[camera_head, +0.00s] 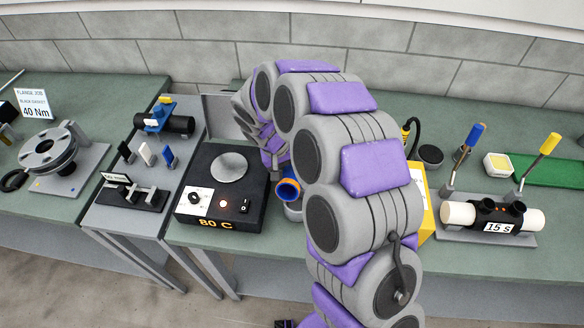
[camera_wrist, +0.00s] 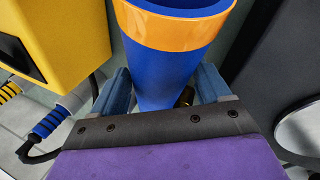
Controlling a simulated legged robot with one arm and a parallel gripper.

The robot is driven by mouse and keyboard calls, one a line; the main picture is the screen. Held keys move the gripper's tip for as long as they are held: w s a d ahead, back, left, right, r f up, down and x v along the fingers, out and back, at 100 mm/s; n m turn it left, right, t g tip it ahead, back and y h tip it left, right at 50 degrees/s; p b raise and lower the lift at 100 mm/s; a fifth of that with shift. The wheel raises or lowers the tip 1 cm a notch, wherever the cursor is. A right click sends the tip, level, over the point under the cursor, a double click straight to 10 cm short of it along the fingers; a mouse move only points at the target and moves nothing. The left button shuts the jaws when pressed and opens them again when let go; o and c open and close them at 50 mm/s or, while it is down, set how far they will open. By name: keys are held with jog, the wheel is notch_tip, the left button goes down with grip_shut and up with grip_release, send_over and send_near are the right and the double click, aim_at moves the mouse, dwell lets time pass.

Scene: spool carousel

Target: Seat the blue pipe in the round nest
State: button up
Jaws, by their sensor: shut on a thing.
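The blue pipe (camera_head: 289,190) shows its orange-rimmed open end in the head view, just right of the black hot plate. In the wrist view the blue pipe (camera_wrist: 170,75), with an orange band near its open end, stands between the fingers of my gripper (camera_wrist: 163,88). My gripper is shut on it. In the head view my arm hides most of the gripper. A grey round piece (camera_head: 293,211) shows just below the pipe and may be the round nest. It is mostly covered, and I cannot tell whether the pipe touches it.
The black heater box (camera_head: 222,218) with a round plate, marked 80 C, stands to the left. A yellow box (camera_head: 427,205) stands just right of my arm. A clamp fixture with a white pipe (camera_head: 459,214) is farther right. Grey block wall runs behind the benches.

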jog(key=shift+a, duration=0.25)
jog(key=c, duration=0.4)
jog(key=shift+o, duration=0.2)
jog(key=shift+r, duration=0.1)
